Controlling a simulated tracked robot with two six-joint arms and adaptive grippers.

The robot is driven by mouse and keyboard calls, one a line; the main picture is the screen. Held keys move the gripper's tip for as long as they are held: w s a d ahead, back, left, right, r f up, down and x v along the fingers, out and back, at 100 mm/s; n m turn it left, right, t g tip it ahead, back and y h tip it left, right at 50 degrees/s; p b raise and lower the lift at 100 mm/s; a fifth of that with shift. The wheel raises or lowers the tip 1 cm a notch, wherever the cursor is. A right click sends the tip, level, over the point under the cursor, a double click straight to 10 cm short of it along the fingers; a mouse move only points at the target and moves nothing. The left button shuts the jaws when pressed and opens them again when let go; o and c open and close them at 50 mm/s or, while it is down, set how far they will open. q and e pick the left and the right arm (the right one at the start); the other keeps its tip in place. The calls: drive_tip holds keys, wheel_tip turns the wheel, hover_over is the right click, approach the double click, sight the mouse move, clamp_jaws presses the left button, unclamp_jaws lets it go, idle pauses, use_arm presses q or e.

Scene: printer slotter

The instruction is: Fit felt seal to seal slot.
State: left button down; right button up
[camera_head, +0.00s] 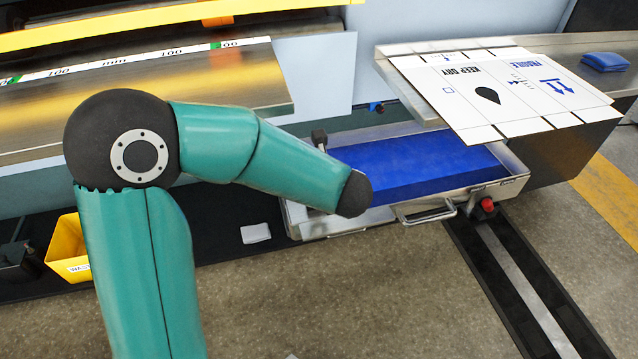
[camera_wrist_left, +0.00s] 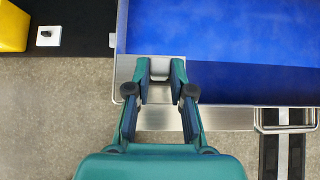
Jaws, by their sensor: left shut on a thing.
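My left gripper (camera_wrist_left: 161,70) is over the near left corner of a metal drawer tray (camera_wrist_left: 123,68), with its fingers a little apart. It is shut on a small grey piece (camera_wrist_left: 160,67) that I see only in part between the fingertips. I cannot tell for sure that this is the felt seal. In the head view my left wrist hides the gripper and the piece. The tray also shows in the head view (camera_head: 470,204), with a blue block (camera_head: 420,165) inside. I cannot make out the seal slot. My right gripper is in neither view.
A flat printed carton (camera_head: 500,90) lies on a side table, overhanging the tray's back. Blue pads (camera_head: 605,62) lie there too. A yellow bin (camera_head: 68,247) stands at left. A dark rail runs along the floor.

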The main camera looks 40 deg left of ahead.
use_arm(q)
drive_tip(key=c, duration=0.9)
unclamp_jaws()
drive_tip(key=shift+c, duration=0.2)
